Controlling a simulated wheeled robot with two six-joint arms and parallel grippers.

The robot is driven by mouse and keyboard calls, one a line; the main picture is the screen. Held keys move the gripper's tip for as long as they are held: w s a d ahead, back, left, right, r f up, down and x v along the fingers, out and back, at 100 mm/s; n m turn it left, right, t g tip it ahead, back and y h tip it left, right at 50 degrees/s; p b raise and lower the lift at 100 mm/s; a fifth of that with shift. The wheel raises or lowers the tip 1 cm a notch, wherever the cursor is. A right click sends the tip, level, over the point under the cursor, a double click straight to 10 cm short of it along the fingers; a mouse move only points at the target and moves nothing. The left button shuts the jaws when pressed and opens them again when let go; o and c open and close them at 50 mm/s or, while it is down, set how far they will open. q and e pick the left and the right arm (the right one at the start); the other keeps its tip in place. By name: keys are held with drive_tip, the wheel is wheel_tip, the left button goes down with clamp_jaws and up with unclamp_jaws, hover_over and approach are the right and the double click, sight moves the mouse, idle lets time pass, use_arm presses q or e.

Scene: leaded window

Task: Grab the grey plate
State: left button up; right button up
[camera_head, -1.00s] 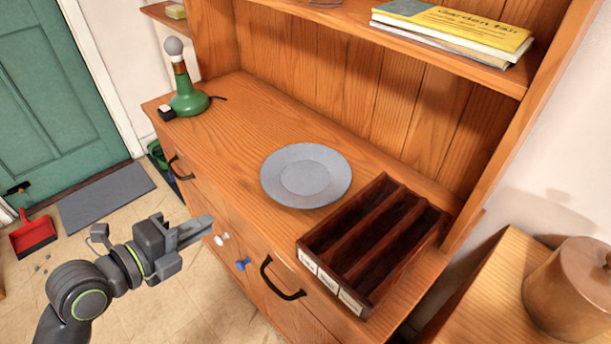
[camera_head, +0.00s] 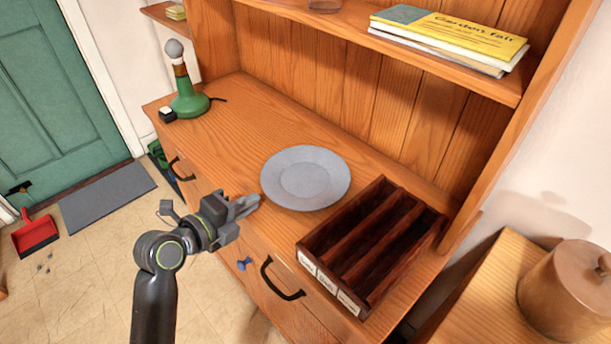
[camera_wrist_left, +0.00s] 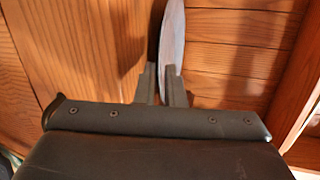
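The grey plate (camera_head: 305,178) lies flat on the wooden dresser top, left of the dark divided tray. My left gripper (camera_head: 248,204) is at the front edge of the dresser, close by the plate's near left rim. Whether a fingertip touches the rim, I cannot tell. My right gripper is not in view.
The dark divided tray (camera_head: 318,240) stands close to the plate's right. A green lamp (camera_head: 187,98) stands at the far left of the dresser. A shelf above holds books (camera_head: 450,38). Dresser top between lamp and plate is clear. A wooden pot (camera_head: 566,290) is at right.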

sight(264, 201)
use_arm(q)
drive_tip(key=shift+w+d+p, duration=0.3)
drive_tip(key=shift+w, duration=0.25)
drive_tip(key=shift+p+x, duration=0.45)
drive_tip(key=shift+x, duration=1.55)
drive_tip(key=shift+w+a, duration=0.1)
drive_tip(key=shift+a, duration=0.05)
clamp_jaws()
